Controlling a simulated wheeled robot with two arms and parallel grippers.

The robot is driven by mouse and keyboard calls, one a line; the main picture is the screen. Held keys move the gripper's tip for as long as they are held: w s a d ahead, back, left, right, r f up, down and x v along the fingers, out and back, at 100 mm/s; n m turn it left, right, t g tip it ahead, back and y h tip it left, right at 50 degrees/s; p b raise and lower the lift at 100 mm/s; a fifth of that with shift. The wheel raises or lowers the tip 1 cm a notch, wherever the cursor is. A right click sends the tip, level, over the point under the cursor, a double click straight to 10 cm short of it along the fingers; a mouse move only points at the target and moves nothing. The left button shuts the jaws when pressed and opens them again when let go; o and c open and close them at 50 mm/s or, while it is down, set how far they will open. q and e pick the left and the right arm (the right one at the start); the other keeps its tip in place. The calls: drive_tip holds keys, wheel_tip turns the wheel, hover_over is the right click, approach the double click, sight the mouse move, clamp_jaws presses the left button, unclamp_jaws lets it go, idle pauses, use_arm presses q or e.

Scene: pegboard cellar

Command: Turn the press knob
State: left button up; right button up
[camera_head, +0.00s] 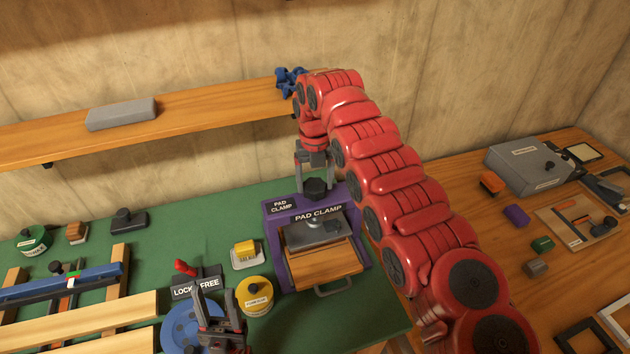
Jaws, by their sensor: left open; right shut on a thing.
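The purple press (271,228), labelled "PAD CLAMP", stands on the green bench top. Its dark faceted knob (316,189) sits at the top centre. My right gripper (315,173) points down from above and is shut on the knob; its fingers partly hide the knob's upper part. Below the knob, a grey pad (305,236) is over a wooden board on a drawer-like tray with a metal handle (334,287). My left gripper (219,308) is open and empty at the bottom of the view, in front of a blue disc (179,323), away from the press.
A lever with a red handle (184,267), a yellow tin (254,296) and a yellow block (245,249) stand left of the press. Wooden frames (75,317) fill the left bench. A shelf (200,110) runs behind. The right table (480,205) holds a grey box.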

sight(314, 185)
drive_tip(key=shift+w+r, duration=0.15)
drive_tip(key=shift+r, duration=0.05)
drive_tip(key=o, duration=1.3)
drive_tip(key=shift+f, duration=0.1)
drive_tip(key=shift+c, duration=0.2)
drive_tip(key=shift+r, duration=0.35)
wheel_tip(314, 185, up, 6)
drive_tip(key=shift+a+f+p, duration=0.1)
drive_tip(key=shift+a+p, duration=0.05)
drive_tip(key=shift+p, duration=0.45)
wheel_tip(314, 185, up, 11)
drive_tip(key=p, duration=1)
drive_tip(key=shift+p, duration=0.4)
drive_tip(key=shift+f, duration=0.15)
